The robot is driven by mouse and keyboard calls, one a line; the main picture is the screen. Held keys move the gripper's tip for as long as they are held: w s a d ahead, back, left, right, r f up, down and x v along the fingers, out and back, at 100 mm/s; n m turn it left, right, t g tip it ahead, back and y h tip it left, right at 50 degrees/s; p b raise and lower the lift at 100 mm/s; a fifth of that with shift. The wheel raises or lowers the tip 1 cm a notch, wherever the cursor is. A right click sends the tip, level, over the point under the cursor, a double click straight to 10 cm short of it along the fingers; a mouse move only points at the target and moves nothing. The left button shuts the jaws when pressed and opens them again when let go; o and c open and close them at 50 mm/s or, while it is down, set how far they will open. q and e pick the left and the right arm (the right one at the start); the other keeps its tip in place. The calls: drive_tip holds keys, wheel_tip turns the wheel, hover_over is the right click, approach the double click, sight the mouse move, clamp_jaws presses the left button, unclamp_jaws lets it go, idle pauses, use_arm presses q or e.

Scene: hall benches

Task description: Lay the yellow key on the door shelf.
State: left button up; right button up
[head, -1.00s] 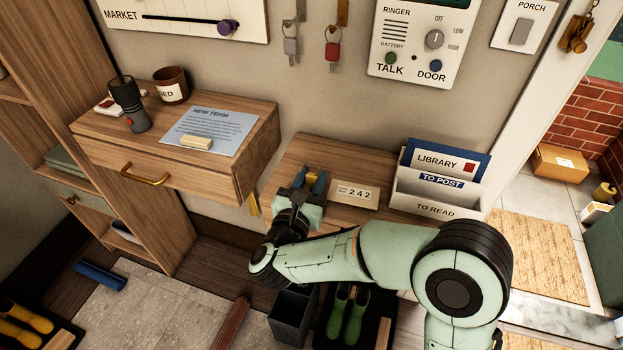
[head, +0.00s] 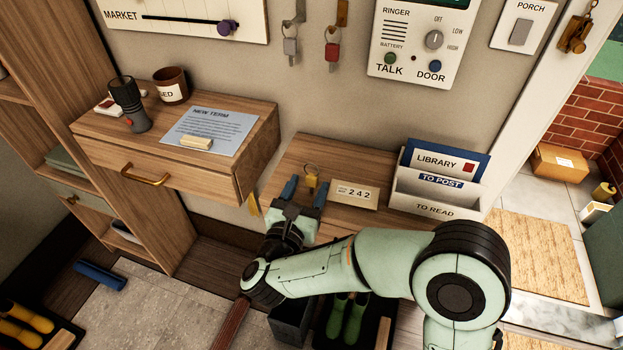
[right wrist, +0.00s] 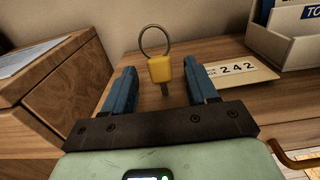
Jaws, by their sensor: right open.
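The yellow key (head: 311,181) with its metal ring is on the wooden shelf (head: 285,163) near the door, left of the 242 card. My right gripper (head: 305,190) is open, with its blue fingers apart on either side of the key's near end. In the right wrist view the yellow key (right wrist: 160,70) shows between and just beyond the open fingertips (right wrist: 164,82), touching neither. Its ring points away from my gripper. My left gripper is not in view.
A higher wooden drawer unit (head: 190,168) stands to the left. A grey-tagged key (head: 290,46) and a red-tagged key (head: 332,50) hang on the wall above.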

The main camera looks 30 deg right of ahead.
drive_tip(key=v, duration=0.9)
